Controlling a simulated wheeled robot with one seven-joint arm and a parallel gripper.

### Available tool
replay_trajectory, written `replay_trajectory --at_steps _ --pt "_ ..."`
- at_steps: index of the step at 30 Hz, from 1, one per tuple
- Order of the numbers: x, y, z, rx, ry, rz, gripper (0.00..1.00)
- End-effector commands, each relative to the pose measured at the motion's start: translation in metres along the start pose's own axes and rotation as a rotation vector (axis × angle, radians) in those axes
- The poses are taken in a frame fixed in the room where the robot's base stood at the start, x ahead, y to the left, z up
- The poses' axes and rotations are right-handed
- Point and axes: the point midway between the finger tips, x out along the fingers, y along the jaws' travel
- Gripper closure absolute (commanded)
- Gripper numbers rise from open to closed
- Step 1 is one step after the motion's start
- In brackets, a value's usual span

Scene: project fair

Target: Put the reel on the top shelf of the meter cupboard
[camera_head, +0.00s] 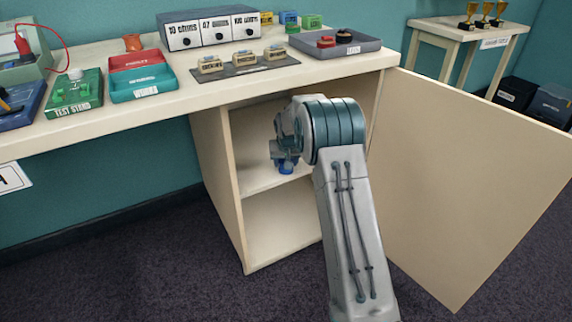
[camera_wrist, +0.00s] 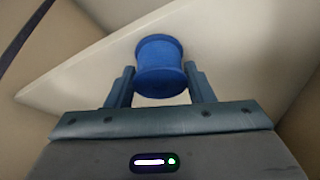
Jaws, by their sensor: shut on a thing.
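A blue reel (camera_wrist: 160,66) is between the two fingers of my gripper (camera_wrist: 161,86) in the wrist view, and the gripper is shut on it. In the head view my gripper (camera_head: 284,160) reaches into the open meter cupboard (camera_head: 221,180). The blue reel (camera_head: 287,167) shows small there, just above or on the cupboard's upper shelf (camera_head: 262,184). I cannot tell whether it touches the shelf. In the wrist view the pale shelf (camera_wrist: 95,65) lies behind the reel. My arm hides part of the cupboard's inside.
The cupboard door (camera_head: 465,185) stands wide open on the right. The worktop (camera_head: 190,97) above carries a grey tray (camera_head: 365,46), a label mat (camera_head: 240,66), a meter box (camera_head: 210,29), and a red and teal tray (camera_head: 140,75). A lower compartment (camera_head: 280,222) looks empty.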

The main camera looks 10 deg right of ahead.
Motion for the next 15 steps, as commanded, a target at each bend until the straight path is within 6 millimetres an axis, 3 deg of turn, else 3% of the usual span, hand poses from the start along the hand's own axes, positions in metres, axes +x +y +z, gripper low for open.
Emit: replay_trajectory --at_steps 10,11,12,13,15 --pt "0.0026 -0.0001 0.0008 0.000 0.002 0.000 0.77" --pt "0.0022 -0.0001 0.0006 0.000 0.002 0.000 0.47" --pt "0.0019 -0.0001 0.0005 0.000 0.002 0.000 0.35" --pt "0.0019 -0.0002 0.0005 0.000 0.002 0.000 0.30" --pt "0.0019 -0.0002 0.0006 0.000 0.002 0.000 0.30"
